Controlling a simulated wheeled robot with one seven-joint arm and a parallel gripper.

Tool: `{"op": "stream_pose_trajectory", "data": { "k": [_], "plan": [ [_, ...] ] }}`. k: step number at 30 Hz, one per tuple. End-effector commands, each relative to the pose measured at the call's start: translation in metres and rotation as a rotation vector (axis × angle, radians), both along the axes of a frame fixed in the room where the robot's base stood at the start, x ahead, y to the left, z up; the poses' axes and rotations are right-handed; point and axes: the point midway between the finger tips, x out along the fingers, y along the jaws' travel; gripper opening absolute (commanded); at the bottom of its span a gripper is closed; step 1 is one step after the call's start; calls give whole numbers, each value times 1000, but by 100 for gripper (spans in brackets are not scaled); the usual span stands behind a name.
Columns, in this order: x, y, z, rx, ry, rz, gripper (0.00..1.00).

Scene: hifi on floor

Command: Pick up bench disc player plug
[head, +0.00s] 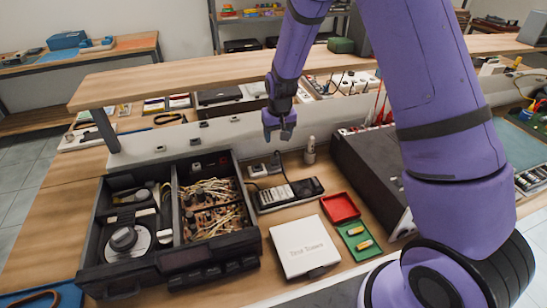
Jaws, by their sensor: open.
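The opened disc player (165,262), a dark case with a round disc mechanism at left and a wired circuit board at right, lies on the workbench (285,215). Small grey-white pieces (257,171) with a dark cable sit behind its right side, by the back panel; one may be the player's plug, but they are too small to tell. My gripper (279,134) points down with its jaws open and empty. It appears above and apart from these pieces, in front of the back panel.
A black power strip or meter-like unit (288,194) lies right of the player. A large dark instrument (375,175) stands at right. A wooden shelf (190,78) runs behind.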

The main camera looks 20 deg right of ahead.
Motion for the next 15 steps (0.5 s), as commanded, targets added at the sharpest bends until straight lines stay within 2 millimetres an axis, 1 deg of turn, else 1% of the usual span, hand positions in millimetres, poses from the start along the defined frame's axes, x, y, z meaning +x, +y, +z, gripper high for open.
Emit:
{"op": "stream_pose_trajectory", "data": {
  "k": [1, 7, 12, 15],
  "plan": [
    [1, 1, -7, -2, 4, 1, 61],
    [4, 2, -25, -5, 9, 0, 61],
    [7, 1, -51, -5, 10, 0, 61],
    [9, 1, -62, -5, 9, 0, 61]
  ]
}}
